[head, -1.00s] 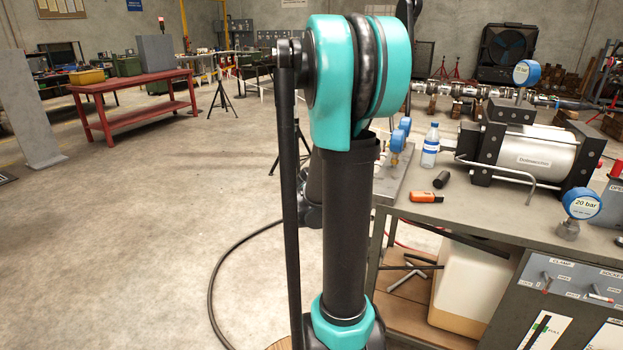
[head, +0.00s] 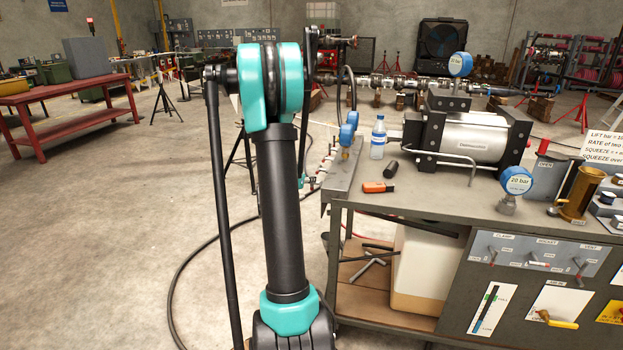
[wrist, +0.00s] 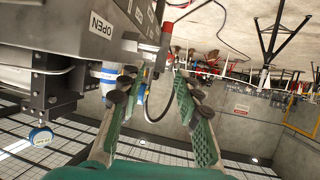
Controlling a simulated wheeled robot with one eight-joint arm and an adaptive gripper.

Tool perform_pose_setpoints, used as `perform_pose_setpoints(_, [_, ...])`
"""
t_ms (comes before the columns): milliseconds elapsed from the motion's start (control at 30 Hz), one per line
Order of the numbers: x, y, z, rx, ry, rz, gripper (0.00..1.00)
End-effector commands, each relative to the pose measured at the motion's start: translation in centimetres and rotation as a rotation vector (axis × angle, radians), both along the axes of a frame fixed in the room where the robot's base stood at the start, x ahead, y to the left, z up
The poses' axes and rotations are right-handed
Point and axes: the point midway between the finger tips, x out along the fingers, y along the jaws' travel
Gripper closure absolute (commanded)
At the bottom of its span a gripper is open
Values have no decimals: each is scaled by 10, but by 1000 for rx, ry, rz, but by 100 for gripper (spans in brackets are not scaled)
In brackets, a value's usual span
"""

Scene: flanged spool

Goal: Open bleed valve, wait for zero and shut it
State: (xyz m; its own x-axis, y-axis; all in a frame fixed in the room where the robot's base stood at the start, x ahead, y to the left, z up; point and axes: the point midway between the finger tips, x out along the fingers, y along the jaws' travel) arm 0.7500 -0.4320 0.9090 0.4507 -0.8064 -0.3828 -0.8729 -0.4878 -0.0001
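My gripper (wrist: 157,85) is open in the wrist view, with two green, dark-tipped fingers apart and nothing held between them. In the head view I cannot make out its fingers. A grey manifold block (head: 340,178) with small fittings along its side lies on the bench's left edge. Blue gauges (head: 349,128) stand on it; their readings are too small to tell. Which part is the bleed valve I cannot tell.
The bench (head: 440,200) holds a water bottle (head: 378,138), an orange tool (head: 378,187) and a large cylinder unit (head: 468,130). A front panel (head: 540,260) has several small levers. A black hose (head: 177,275) lies on the floor, which is open at left.

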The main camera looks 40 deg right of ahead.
Motion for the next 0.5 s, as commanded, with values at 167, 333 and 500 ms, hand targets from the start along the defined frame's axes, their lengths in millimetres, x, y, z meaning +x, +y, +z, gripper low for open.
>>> perform_pose_setpoints(167, [14, -24, -11, 0, 0, -1, 67])
perform_pose_setpoints(333, [20, -36, -17, 0, -1, 0, 67])
perform_pose_setpoints(500, [23, -40, -19, 0, 0, 1, 67])
